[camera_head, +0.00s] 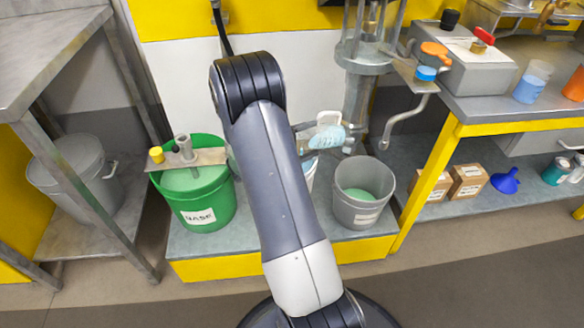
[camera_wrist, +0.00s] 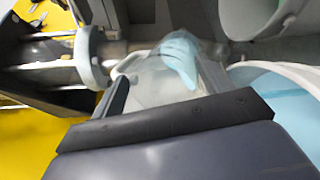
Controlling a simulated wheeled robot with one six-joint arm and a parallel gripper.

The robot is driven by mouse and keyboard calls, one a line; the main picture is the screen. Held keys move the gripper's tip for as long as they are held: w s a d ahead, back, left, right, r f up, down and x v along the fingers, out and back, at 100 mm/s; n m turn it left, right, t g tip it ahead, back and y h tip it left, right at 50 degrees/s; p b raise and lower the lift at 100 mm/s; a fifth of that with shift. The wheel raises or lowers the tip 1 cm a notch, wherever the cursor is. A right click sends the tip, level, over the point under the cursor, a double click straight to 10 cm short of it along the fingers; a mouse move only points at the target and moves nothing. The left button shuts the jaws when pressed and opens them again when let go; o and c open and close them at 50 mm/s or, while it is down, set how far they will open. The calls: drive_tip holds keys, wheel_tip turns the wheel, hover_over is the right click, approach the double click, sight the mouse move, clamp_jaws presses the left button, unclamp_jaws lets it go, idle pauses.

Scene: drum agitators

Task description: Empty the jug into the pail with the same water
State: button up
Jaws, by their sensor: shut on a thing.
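My gripper (camera_wrist: 163,76) is shut on the clear jug (camera_wrist: 150,88), which shows between its fingers in the wrist view. Pale blue water lies at the jug's far end. In the head view the jug (camera_head: 326,138) is tilted above a whitish pail (camera_head: 311,178), mostly hidden behind my arm. In the wrist view that white pail (camera_wrist: 245,72) is at the right and holds pale blue water. I cannot tell whether water is running from the jug.
A green pail (camera_head: 207,207) with pale green liquid stands left, a board across its top. A grey pail (camera_head: 357,215) with green liquid stands right. A metal agitator column (camera_head: 361,95) and crank (camera_head: 408,120) rise close behind the jug. Benches flank both sides.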

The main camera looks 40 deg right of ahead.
drive_tip(key=shift+a+h+b, duration=0.2)
drive_tip(key=shift+h+b, duration=0.1)
drive_tip(key=shift+h, duration=0.1)
idle(0.8)
